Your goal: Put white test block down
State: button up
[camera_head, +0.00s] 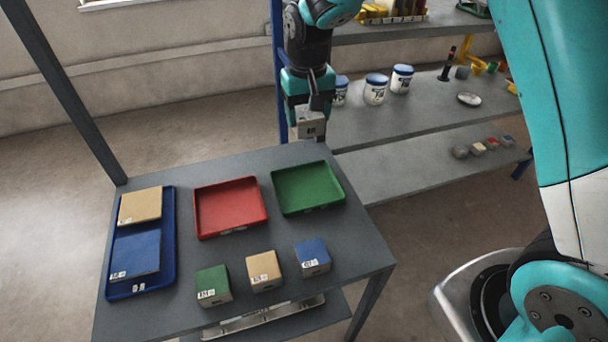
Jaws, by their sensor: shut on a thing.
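My gripper (315,108) is at the top centre, beyond the far edge of the grey table. It is shut on the white test block (311,124), a pale block with a dark mark on its near face. The block is held in the air, behind the green tray, and the fingers hide part of it. The grey table (190,262) stands below. On it are an empty red tray (230,204) and an empty green tray (307,187) side by side.
A blue tray (171,225) at the left holds a tan tile and a blue tile. Green (213,285), tan (264,270) and blue blocks (313,256) stand along the front. A shelf (430,112) with jars is behind. An upright post (65,90) rises at the table's back left.

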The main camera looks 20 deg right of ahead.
notch_tip(320, 180, down, 18)
jog(key=shift+a+f+p, duration=0.1)
jog(key=shift+f+p, duration=0.05)
jog(key=shift+p, duration=0.2)
jog(key=shift+f, duration=0.2)
jog(key=o, duration=0.9)
jog(key=shift+r, duration=0.15)
